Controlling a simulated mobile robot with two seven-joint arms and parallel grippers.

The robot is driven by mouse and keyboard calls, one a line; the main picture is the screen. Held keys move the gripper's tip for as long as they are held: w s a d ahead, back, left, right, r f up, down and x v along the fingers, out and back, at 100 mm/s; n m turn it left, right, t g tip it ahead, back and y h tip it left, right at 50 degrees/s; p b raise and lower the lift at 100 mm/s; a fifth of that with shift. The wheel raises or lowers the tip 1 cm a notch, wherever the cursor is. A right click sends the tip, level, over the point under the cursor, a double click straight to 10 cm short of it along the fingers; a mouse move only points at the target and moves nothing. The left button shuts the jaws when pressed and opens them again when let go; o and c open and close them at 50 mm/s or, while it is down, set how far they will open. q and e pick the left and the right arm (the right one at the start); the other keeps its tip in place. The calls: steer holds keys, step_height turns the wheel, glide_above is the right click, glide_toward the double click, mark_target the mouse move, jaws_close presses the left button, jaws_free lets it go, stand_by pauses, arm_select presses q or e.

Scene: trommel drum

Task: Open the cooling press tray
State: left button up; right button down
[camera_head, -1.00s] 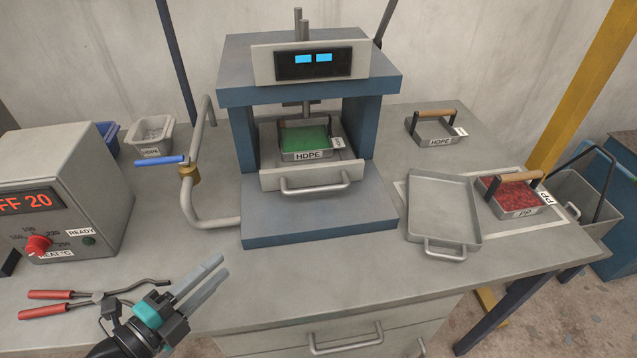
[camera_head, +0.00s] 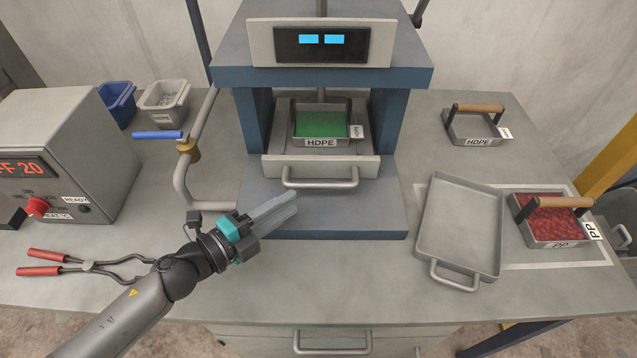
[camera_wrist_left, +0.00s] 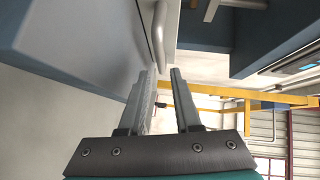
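The cooling press (camera_head: 322,75) is a blue frame with a lit display. Its grey tray (camera_head: 276,168) sits between the posts, with a U-shaped handle (camera_head: 320,184) at the front. An HDPE mould (camera_head: 321,143) with green material rests on the tray. My left gripper (camera_head: 293,203) is just below and left of the handle, over the press base, not around the handle. In the left wrist view its fingers (camera_wrist_left: 160,84) are apart with nothing between them. A curved grey bar (camera_wrist_left: 159,35) shows beyond the fingertips, probably the handle. My right gripper is out of view.
A bent pipe with a blue lever (camera_head: 158,135) stands left of the press. Red-handled tongs (camera_head: 95,266) and a heater box (camera_head: 65,150) are at left. A flat tray (camera_head: 460,230) and a PP mould (camera_head: 553,220) are at right. The bench front is clear.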

mark_target(315, 188)
arm_select(q)
steer(key=x, duration=0.9)
steer(key=shift+s, duration=0.1)
jaws_close()
stand_by(1.2)
